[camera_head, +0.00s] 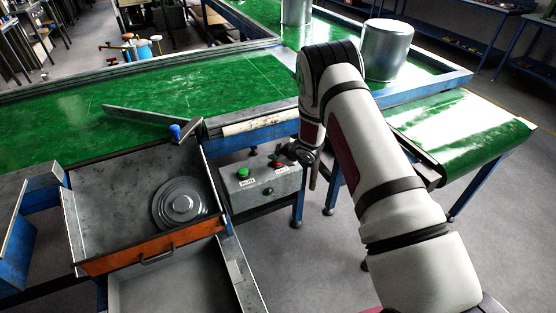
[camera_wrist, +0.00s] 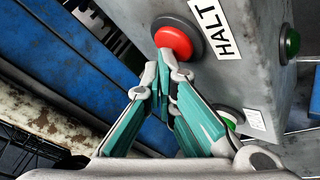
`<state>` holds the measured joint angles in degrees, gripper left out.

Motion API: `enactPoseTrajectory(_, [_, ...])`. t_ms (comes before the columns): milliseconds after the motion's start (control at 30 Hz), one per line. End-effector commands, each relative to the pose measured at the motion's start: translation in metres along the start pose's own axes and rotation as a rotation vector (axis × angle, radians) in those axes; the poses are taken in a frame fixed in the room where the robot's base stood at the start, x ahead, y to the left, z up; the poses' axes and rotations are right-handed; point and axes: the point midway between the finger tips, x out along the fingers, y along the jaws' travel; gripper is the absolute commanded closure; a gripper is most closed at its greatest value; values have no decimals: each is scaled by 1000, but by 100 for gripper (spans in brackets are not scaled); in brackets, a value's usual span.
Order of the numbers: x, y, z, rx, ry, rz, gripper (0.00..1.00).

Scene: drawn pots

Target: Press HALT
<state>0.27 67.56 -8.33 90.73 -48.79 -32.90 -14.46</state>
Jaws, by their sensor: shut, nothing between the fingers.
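The red HALT button (camera_wrist: 173,41) sits on a grey control box (camera_wrist: 262,75) in the wrist view, with a white label reading HALT (camera_wrist: 215,22) beside it. My gripper (camera_wrist: 164,62) is shut and empty, its fingertips just below the red button in the picture; I cannot tell whether they touch it. In the head view the control box (camera_head: 255,192) hangs at the table's side, with the red button (camera_head: 277,163) partly hidden by my gripper (camera_head: 300,155). A green button (camera_head: 243,173) is to its left.
A tray with an orange front (camera_head: 150,248) holds a round metal lid (camera_head: 182,203) left of the box. Green conveyor belts (camera_head: 190,92) run behind, with a metal pot (camera_head: 387,50) at the back right. A blue beam (camera_wrist: 70,60) lies left of my fingers in the wrist view.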

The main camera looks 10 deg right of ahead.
Motion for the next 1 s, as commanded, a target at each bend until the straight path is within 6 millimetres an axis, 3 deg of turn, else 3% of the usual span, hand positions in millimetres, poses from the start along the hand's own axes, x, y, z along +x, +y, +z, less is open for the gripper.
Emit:
enactPoseTrajectory(33, [0,-7,4,3,-10,-12,100])
enactPoseTrajectory(333, [-2,-5,3,3,-10,-12,100])
enactPoseTrajectory(1000, [-42,28,-29,1,-3,-4,100])
